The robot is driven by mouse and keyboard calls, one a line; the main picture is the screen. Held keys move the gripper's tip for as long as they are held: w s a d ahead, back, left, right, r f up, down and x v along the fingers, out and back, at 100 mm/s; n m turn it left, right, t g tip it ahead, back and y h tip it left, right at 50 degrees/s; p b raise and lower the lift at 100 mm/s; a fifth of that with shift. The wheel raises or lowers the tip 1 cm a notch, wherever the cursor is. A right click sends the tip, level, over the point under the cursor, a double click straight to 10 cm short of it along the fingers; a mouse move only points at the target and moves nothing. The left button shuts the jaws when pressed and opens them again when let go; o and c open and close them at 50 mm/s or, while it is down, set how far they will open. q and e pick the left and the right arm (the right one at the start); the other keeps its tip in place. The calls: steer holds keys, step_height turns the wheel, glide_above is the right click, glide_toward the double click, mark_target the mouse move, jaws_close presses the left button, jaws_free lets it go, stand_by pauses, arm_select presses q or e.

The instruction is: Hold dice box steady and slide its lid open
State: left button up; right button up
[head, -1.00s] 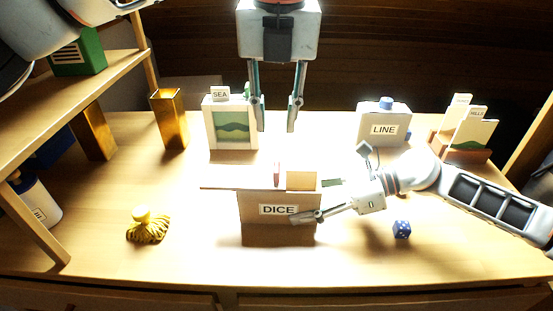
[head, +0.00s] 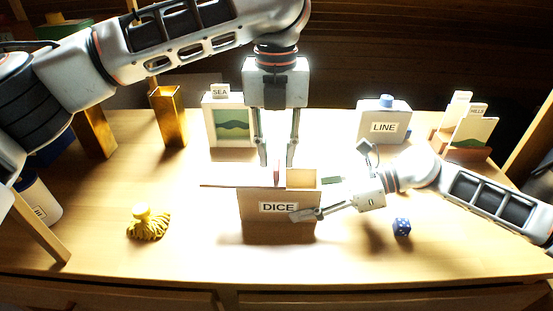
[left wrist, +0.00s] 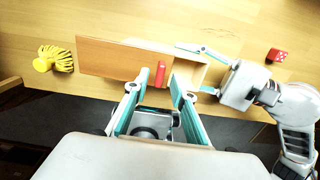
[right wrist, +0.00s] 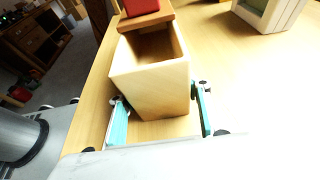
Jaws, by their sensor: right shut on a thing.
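The wooden dice box (head: 279,226), labelled DICE, stands upright on the table. Its lid (head: 222,185) sticks out well past the box's left side, and part of the box top at the right is uncovered. A red handle (left wrist: 160,73) stands up on the lid. My left gripper (head: 277,163) points down over the lid, its open fingers (left wrist: 157,84) to either side of the handle, with no clear contact visible. My right gripper (head: 306,214) is shut on the box's right end; the right wrist view shows the box (right wrist: 150,88) between its fingers.
A yellow tasselled object (head: 148,224) lies left of the box. A blue die (head: 402,228) lies at the right, and a red die (left wrist: 278,55) shows in the left wrist view.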

mark_target(260, 174)
arm_select(q)
steer(key=shift+f, duration=1.05)
arm_select(e)
steer(key=shift+r, duration=0.1)
arm_select(q)
jaws_close()
steer(key=shift+a, duration=1.8)
steer(key=shift+d, duration=0.1)
jaws_free()
